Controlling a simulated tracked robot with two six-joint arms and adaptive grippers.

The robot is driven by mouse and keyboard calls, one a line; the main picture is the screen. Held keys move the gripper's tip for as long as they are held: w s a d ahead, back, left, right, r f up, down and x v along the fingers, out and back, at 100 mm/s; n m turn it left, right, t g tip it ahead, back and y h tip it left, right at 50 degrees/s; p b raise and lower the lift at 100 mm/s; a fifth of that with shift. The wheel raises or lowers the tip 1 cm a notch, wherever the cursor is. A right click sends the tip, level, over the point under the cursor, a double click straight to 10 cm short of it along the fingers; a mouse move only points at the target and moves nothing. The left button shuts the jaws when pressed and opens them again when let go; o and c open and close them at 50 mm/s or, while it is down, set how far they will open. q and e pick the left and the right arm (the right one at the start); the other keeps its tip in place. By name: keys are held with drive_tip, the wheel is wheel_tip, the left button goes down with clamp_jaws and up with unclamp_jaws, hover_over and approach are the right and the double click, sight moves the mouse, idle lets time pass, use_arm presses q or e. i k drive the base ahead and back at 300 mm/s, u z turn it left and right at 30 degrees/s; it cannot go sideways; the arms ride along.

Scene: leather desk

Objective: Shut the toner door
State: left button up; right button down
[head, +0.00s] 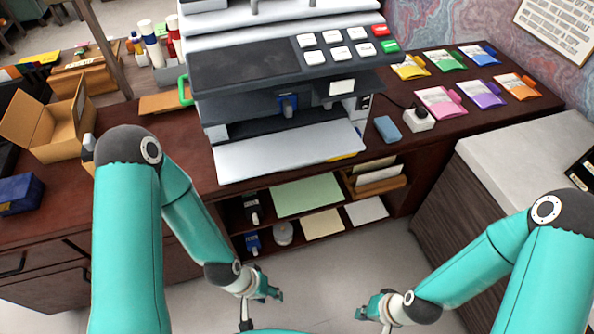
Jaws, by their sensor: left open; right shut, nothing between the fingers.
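The printer (285,65) stands on the dark desk at the back centre. Its toner door, a pale flat panel (290,155), is folded down and sticks out towards me from the printer's front. Behind it the dark bay is exposed, with a blue latch or handle (288,106) inside. My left gripper (262,294) is open and empty, low in front of the desk, below and apart from the door. My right gripper (372,312) is shut and empty, further right and also low, well away from the door.
Below the door, an open shelf holds paper stacks (306,195) and small bottles. An open cardboard box (50,125) stands at left. Coloured packets (440,101), a blue block (388,129) and a white socket (420,120) lie to the right. Air before the door is clear.

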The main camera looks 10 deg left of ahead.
sight(291, 150)
drive_tip(key=u, duration=0.15)
drive_tip(key=k, duration=0.3)
drive_tip(key=z, duration=1.7)
drive_tip(key=i, duration=0.1)
drive_tip(key=u, duration=3.25)
drive_tip(key=i, duration=0.3)
drive_tip(key=u, duration=0.5)
drive_tip(key=i, duration=0.3)
drive_tip(key=z, duration=1.9)
